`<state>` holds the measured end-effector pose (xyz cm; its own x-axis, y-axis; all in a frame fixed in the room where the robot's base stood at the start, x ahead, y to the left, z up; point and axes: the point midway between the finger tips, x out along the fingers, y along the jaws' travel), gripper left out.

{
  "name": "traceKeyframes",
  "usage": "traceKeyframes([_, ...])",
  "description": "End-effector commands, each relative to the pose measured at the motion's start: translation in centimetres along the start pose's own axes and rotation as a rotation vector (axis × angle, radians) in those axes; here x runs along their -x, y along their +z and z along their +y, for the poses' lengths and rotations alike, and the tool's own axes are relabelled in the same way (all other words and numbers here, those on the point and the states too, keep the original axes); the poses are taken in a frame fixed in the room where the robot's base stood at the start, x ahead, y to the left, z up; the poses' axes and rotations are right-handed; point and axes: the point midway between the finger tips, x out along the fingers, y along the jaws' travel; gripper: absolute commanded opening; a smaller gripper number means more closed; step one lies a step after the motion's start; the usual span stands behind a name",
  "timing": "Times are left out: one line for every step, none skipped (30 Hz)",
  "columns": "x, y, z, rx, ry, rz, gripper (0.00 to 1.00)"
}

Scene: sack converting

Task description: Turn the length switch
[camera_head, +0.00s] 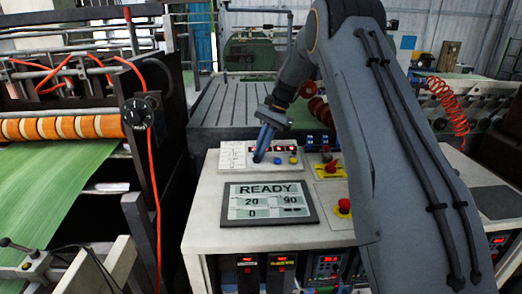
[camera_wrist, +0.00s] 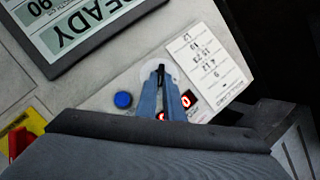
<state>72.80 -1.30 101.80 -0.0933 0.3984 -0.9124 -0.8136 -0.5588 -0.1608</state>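The length switch (camera_wrist: 161,71) shows in the wrist view as a small dark knob on a pale round plate, on the light control panel. My gripper (camera_wrist: 161,78) has its two blue fingers close around the knob, one on each side, with no clear gap between. In the head view my gripper (camera_head: 260,156) points down at the panel, left of the blue button, and its fingers hide the switch. A white label (camera_wrist: 209,62) with a column of numbers lies beside the switch.
A display (camera_head: 269,203) reading READY sits just in front of the switch panel. A blue button (camera_wrist: 123,100) and red lit digits (camera_wrist: 187,99) are near the fingers. A red knob on a yellow plate (camera_head: 331,169) is to the right. A green web (camera_head: 50,185) runs at left.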

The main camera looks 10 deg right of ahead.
Motion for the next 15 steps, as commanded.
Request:
traceKeyframes([-0.14, 0.01, 0.06, 0.0, 0.002, -0.002, 0.0])
traceKeyframes([-0.15, 0.01, 0.07, 0.0, 0.002, -0.002, 0.0])
traceKeyframes([-0.16, 0.01, 0.07, 0.0, 0.002, -0.002, 0.0])
traceKeyframes([-0.17, 0.01, 0.07, 0.001, 0.003, -0.002, 0.0])
traceKeyframes([-0.19, 0.0, 0.06, 0.002, 0.004, -0.002, 0.0])
traceKeyframes([-0.21, 0.0, 0.05, 0.005, 0.006, -0.002, 0.0])
traceKeyframes([-0.23, -0.01, 0.04, 0.009, 0.009, -0.002, 0.0])
traceKeyframes([-0.26, -0.01, 0.02, 0.014, 0.012, -0.003, 0.0])
traceKeyframes([-0.29, -0.01, -0.01, 0.023, 0.017, -0.003, 0.0])
traceKeyframes([-0.31, 0.0, -0.05, 0.031, 0.023, -0.004, 0.0])
traceKeyframes([-0.33, -0.01, -0.09, 0.041, 0.029, -0.004, 0.0])
traceKeyframes([-0.36, -0.04, -0.13, 0.057, 0.039, -0.003, 0.0])
traceKeyframes([-0.4, -0.05, -0.16, 0.071, 0.048, -0.003, 0.0])
traceKeyframes([-0.43, -0.03, -0.2, 0.085, 0.057, -0.004, 0.0])
traceKeyframes([-0.42, -0.06, -0.29, 0.106, 0.069, -0.003, 0.0])
